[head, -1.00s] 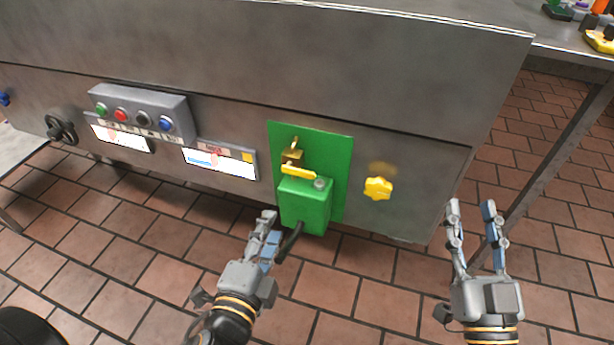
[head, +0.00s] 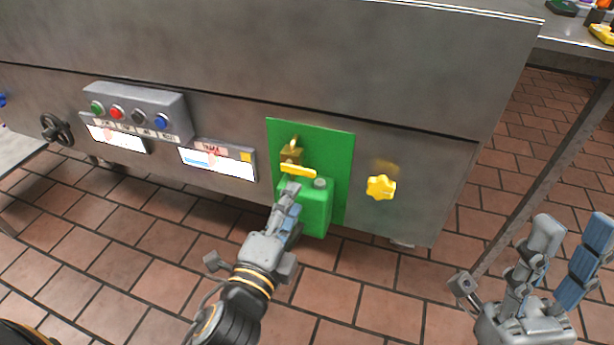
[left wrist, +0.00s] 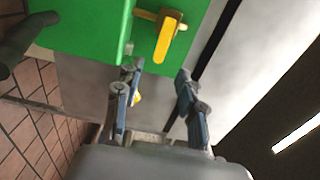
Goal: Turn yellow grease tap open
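The yellow tap handle (head: 298,171) sits below a brass valve body (head: 291,155) on a green panel (head: 340,150). Its lever lies roughly sideways in the head view. It also shows in the left wrist view (left wrist: 166,38), beyond the fingertips. My left gripper (head: 291,192) is just below the handle, in front of the green canister (head: 318,212), part of which it hides. In the left wrist view its two fingers (left wrist: 158,72) are apart with nothing held between them. My right gripper (head: 572,230) is open and empty at the lower right, away from the machine.
A yellow star knob (head: 380,187) sticks out right of the panel. A button box (head: 138,108), two displays (head: 217,162) and a black handwheel (head: 56,129) are on the left. A metal table (head: 575,45) stands at the right. Tiled floor lies below.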

